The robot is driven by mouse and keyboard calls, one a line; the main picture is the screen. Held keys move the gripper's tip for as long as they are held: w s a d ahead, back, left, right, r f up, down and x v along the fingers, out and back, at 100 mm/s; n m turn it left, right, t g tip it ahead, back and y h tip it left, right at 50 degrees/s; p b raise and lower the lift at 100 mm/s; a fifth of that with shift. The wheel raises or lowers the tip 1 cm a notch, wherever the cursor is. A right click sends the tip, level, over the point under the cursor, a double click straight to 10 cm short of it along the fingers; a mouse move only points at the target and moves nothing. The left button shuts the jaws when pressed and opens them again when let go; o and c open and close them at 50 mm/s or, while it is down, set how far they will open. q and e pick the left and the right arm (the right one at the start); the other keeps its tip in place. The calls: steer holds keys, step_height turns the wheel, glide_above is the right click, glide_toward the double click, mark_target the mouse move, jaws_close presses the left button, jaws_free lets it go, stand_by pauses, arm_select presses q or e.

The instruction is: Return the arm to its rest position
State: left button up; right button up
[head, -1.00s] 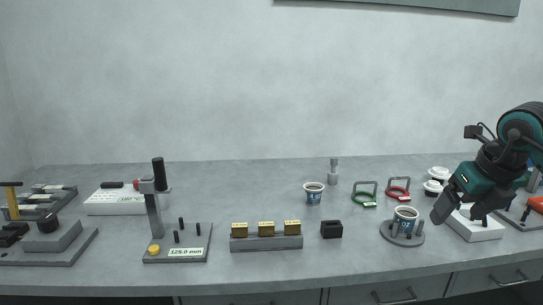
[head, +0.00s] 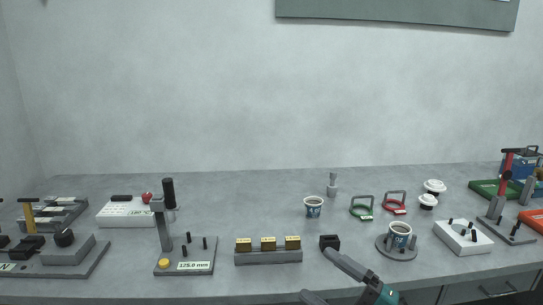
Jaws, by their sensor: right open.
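My right gripper (head: 316,273) is at the bottom of the head view, right of the middle, at the bench's front edge. Its two dark fingers are spread apart with nothing between them, and its teal body is partly cut off by the frame. My left gripper is not in view.
A paper cup (head: 314,207) stands mid-bench and another cup (head: 400,231) stands on a round grey fixture (head: 383,247). A gauge stand (head: 164,230), a block rack (head: 268,257) and a white pegged block (head: 462,238) stand along the bench (head: 240,205).

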arm_select(q)
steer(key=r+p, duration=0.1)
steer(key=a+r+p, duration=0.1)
steer(key=p, duration=0.1)
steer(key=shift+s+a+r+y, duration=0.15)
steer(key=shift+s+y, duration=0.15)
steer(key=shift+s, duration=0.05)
arm_select(e)
steer(key=s+d+f+m+g+h, duration=0.1)
steer(key=s+d+f+m+h, duration=0.3)
steer(key=s+f+m+h, duration=0.3)
steer(key=s+d+f+m+g+h, duration=0.1)
steer(key=s+d+f+m+h, duration=0.3)
steer(key=f+m, duration=1)
steer(key=s+h, duration=0.3)
steer(key=s, duration=0.1)
steer(key=shift+d+f+h, duration=0.2)
steer(key=shift+f+h, duration=0.1)
steer(key=shift+f, duration=0.05)
